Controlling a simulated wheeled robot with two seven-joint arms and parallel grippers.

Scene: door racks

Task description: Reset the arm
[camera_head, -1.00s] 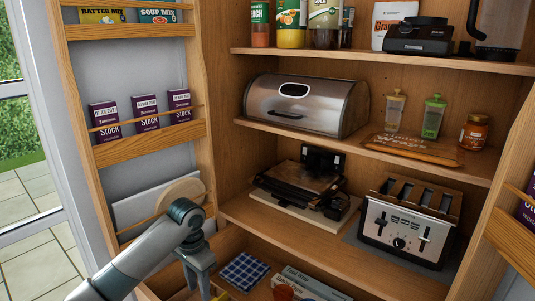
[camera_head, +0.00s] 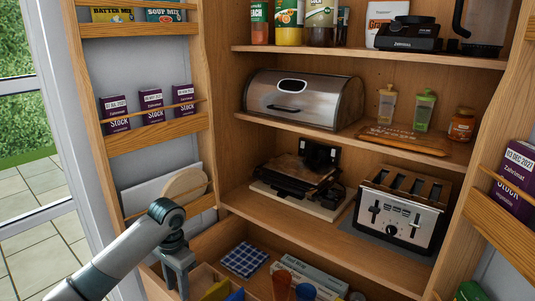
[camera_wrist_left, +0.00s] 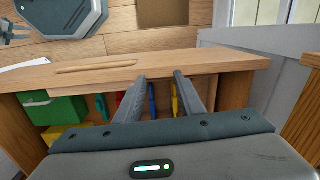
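My left arm comes in from the lower left in the head view. Its gripper (camera_head: 180,276) points down in front of the left door rack (camera_head: 150,134), near the low compartment. In the left wrist view the two fingers (camera_wrist_left: 158,78) stand apart with nothing between them, so the gripper is open. They reach over a wooden drawer front (camera_wrist_left: 70,77). My right arm and gripper are in neither view.
A drawer below holds a checkered cloth (camera_head: 243,260) and several colored items. Shelves hold a bread box (camera_head: 305,98), a toaster (camera_head: 400,215), a black grill (camera_head: 300,175) and jars. A right door rack (camera_head: 505,215) stands open.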

